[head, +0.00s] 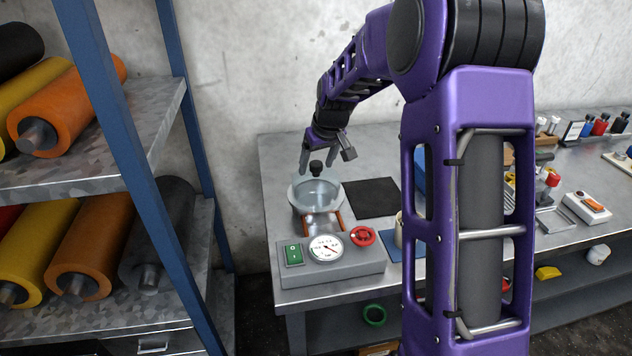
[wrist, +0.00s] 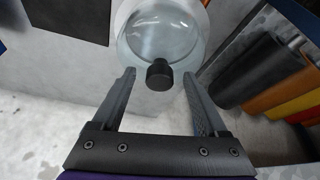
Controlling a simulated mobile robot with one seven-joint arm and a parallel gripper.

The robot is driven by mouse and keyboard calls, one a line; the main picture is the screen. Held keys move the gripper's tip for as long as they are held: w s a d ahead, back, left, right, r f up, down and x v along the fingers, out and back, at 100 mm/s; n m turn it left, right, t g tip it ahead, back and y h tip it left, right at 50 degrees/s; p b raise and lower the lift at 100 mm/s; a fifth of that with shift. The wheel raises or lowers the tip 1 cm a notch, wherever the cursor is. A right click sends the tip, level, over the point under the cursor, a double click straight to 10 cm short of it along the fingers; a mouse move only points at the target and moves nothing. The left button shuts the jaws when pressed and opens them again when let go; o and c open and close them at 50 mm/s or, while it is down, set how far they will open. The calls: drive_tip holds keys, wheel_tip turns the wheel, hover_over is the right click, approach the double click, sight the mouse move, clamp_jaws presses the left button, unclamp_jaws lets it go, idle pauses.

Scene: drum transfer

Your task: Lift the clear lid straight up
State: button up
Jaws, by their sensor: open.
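The clear lid (head: 317,190) is a round, see-through cover with a black knob (head: 316,168) on top. It sits on a pale round bowl-like vessel behind the gauge panel, at the left end of the bench. My gripper (head: 326,166) is open just above the lid, pointing down. In the wrist view the clear lid (wrist: 160,35) is at the top, and its black knob (wrist: 159,75) stands between the tips of my open gripper (wrist: 160,80). I see no contact between the fingers and the knob. The far side of the knob is hidden.
A panel with a gauge (head: 326,247), a green switch (head: 293,254) and a red handwheel (head: 362,236) stands in front of the vessel. A black mat (head: 370,198) lies to its right. A shelf rack (head: 150,130) with coloured rolls stands at the left.

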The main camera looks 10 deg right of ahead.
drive_tip(key=shift+w+f, duration=0.15)
drive_tip(key=shift+f, duration=0.3)
drive_tip(key=shift+c, duration=0.2)
clamp_jaws()
drive_tip(key=shift+r, duration=0.1)
idle(0.9)
